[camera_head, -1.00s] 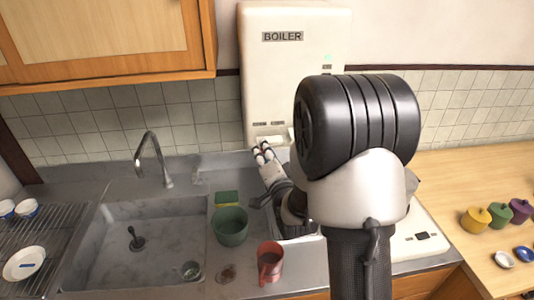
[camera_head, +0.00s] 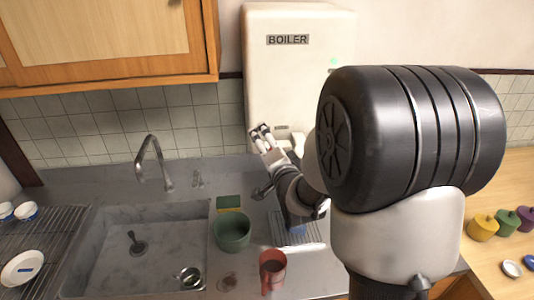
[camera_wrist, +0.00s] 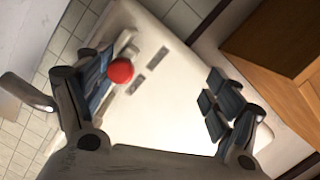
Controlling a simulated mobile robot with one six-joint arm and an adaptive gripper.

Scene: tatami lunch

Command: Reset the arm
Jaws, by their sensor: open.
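My gripper (camera_head: 262,136) is open and raised in front of the lower part of the white boiler (camera_head: 285,85), pointing up toward it. In the wrist view my gripper (camera_wrist: 165,92) has its two fingers spread wide with nothing held between them. The boiler's white front (camera_wrist: 160,115) fills the space behind the fingers. A round red knob (camera_wrist: 121,71) shows beside the left finger; I cannot tell whether they touch. My arm covers the right part of the boiler and some of the counter.
A green pot (camera_head: 232,230), a green-and-yellow sponge (camera_head: 229,202) and a red mug (camera_head: 272,268) stand right of the sink (camera_head: 130,240). A metal grate (camera_head: 297,246) lies below my arm. Lidded pots (camera_head: 483,228) stand on the right wooden counter. A cabinet (camera_head: 110,40) hangs upper left.

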